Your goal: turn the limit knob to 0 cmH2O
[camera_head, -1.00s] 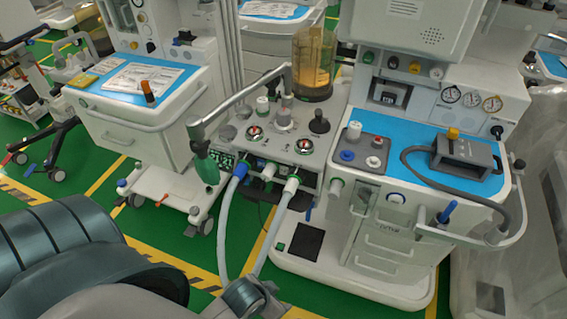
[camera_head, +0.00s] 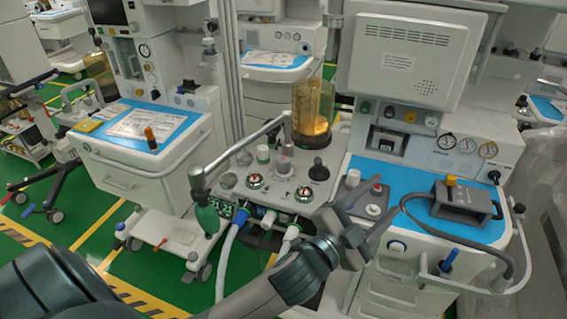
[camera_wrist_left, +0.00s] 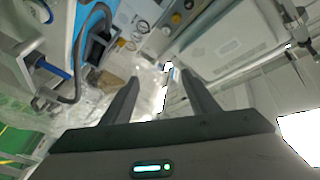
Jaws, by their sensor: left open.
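The breathing unit (camera_head: 276,192) of the anaesthesia cart carries several knobs: a white-topped one (camera_head: 263,154), a grey one (camera_head: 283,163) and a black one (camera_head: 318,170). I cannot read their labels, so I cannot tell which is the limit knob or its setting. My left gripper (camera_head: 380,198) is open and empty, right of these knobs and in front of the cart's blue worktop. In the left wrist view its two fingers (camera_wrist_left: 160,77) stand apart with nothing between them. My right gripper is not in view.
A metal arm (camera_head: 240,152) with a green bag (camera_head: 207,219) reaches out to the left. A grey box (camera_head: 466,203) with a thick hose lies on the blue worktop (camera_head: 395,177). A second cart (camera_head: 150,172) stands left.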

